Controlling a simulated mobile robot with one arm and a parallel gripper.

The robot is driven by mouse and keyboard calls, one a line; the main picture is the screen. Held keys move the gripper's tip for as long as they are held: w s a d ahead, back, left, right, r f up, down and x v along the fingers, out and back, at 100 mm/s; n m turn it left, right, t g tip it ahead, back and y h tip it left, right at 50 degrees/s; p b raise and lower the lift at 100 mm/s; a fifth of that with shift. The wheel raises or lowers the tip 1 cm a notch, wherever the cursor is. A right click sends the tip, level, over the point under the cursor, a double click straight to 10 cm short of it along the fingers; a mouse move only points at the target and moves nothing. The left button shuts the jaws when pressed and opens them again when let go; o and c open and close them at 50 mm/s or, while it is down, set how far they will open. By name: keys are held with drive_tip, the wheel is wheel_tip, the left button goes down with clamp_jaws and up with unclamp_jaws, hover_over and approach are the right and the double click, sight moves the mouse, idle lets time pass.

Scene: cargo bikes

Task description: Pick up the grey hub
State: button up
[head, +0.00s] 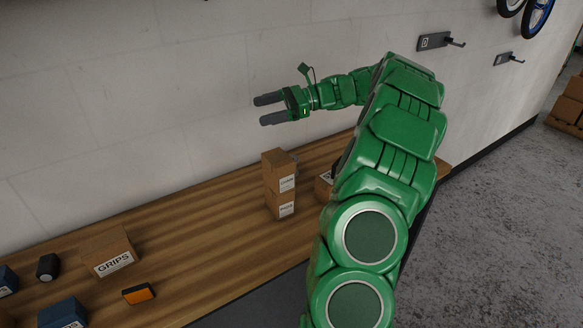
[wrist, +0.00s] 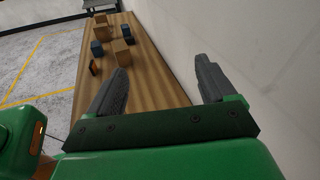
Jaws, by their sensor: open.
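I cannot clearly make out the grey hub. A small grey edge (head: 294,156) shows behind the stacked cardboard boxes in the head view, mostly hidden; I cannot tell if it is the hub. My gripper (head: 267,110) is open and empty, raised above the wooden bench near the wall and pointing left.
Two stacked boxes (head: 279,185) stand on the bench (head: 190,235), beside another box (head: 323,186) partly hidden by my arm. A GRIPS box (head: 108,252), an orange-topped item (head: 139,294), a dark rounded item (head: 47,267) and blue boxes (head: 62,315) lie left. The bench between is clear.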

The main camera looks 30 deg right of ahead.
drive_tip(key=d+f+m+t, duration=0.4)
drive_tip(key=d, duration=1)
hover_over(296, 159)
drive_tip(key=v, duration=0.3)
wheel_tip(296, 159, down, 11)
drive_tip(key=shift+d+f, duration=0.1)
drive_tip(key=shift+f, duration=3.35)
drive_tip(key=shift+w+a+f, duration=0.1)
drive_tip(key=shift+w+a, duration=0.05)
drive_tip(key=shift+a, duration=0.15)
drive_tip(key=shift+x, duration=1.2)
drive_tip(key=shift+c, duration=0.3)
drive_tip(key=c, duration=1.2)
